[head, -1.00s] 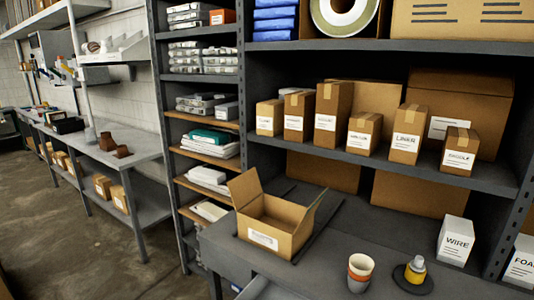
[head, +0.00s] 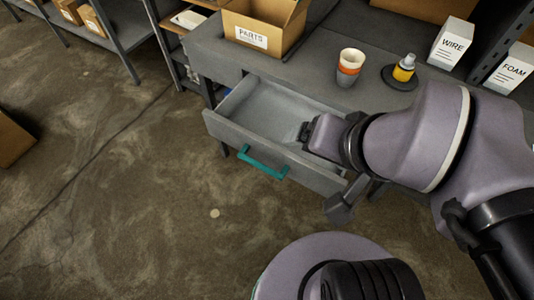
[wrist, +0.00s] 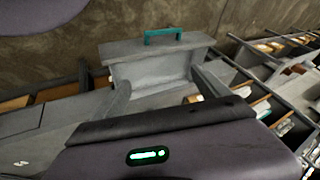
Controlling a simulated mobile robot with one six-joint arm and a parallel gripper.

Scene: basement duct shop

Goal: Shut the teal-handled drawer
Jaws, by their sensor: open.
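The grey drawer (head: 228,132) stands pulled out from under the grey workbench and looks empty inside. Its teal handle (head: 262,162) is on the front panel, facing the open floor. The drawer also shows in the wrist view (wrist: 150,72), with the teal handle (wrist: 163,35) at its far edge. My gripper (head: 320,168) is open and empty at the drawer's right end, to the right of the handle. One finger shows over the drawer and the other in front of it. I cannot tell whether either touches. My arm hides part of the drawer's right side.
On the bench (head: 310,65) are an open PARTS box (head: 262,28), stacked cups (head: 349,68), a small yellow bottle (head: 404,68) on a dark disc, a WIRE box (head: 452,44) and a FOAM box (head: 508,70). The floor (head: 130,200) left of the drawer is clear.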

